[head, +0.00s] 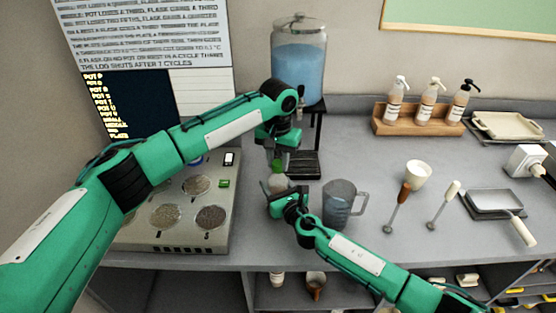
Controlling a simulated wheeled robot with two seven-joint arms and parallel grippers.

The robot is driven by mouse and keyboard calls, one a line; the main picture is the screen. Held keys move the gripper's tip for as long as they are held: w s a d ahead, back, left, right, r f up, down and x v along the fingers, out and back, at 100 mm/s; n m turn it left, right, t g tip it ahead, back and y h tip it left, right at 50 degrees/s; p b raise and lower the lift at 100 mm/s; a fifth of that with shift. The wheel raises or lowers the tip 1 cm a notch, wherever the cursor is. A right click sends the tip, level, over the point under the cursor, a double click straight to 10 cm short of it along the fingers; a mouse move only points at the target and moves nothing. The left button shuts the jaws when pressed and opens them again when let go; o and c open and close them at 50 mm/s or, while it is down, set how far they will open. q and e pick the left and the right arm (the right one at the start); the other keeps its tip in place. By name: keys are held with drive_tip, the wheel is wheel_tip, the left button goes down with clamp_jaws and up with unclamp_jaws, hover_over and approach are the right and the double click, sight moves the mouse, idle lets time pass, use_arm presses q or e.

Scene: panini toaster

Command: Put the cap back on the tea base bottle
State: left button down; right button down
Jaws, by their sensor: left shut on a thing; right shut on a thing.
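The tea base bottle (278,182) is a small pale bottle on the counter, left of a clear pitcher. My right gripper (274,190) is shut on it from the front, hiding its lower part. A small green cap (279,165) is right above the bottle's top. My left gripper (278,155) comes down from above and is shut on the cap. The cap and bottle mouth look lined up, but I cannot tell whether they touch.
The clear pitcher (341,204) stands close to the right of my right gripper. A dispenser of blue liquid (299,65) on a black stand is behind. A metal hot-plate unit (160,236) is at the left. A white cup (418,173) and whisks are further right.

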use_arm(q)
drive_tip(key=c, duration=1)
unclamp_jaws()
drive_tip(key=shift+c, duration=0.2)
drive_tip(key=shift+r, duration=0.1)
wheel_tip(320, 180, up, 12)
use_arm(e)
drive_tip(key=shift+c, duration=2.3)
unclamp_jaws()
